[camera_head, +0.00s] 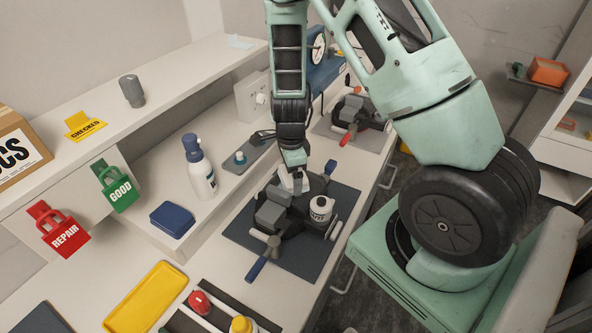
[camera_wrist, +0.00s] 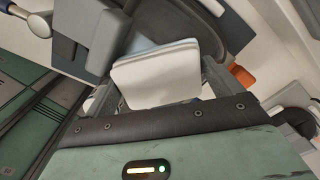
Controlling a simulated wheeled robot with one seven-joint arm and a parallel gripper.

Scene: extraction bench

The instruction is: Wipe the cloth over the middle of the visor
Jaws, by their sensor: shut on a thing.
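My gripper (camera_head: 293,172) points down over the black clamping fixture (camera_head: 292,222) on the dark mat. It is shut on a pale folded cloth (camera_wrist: 158,78), which fills the space between the fingers in the wrist view. In the head view the cloth (camera_head: 291,184) is a small white patch under the fingers, by the fixture's grey blocks (camera_head: 270,213). A dark curved surface (camera_wrist: 175,18) lies just beyond the cloth in the wrist view. I cannot tell whether it is the visor, or whether the cloth touches it. I cannot pick out the visor in the head view.
A blue-handled lever (camera_head: 257,270) sticks out in front. A spray bottle (camera_head: 199,168), blue box (camera_head: 172,219) and yellow tray (camera_head: 146,297) are to the left. A second fixture (camera_head: 357,112) stands behind.

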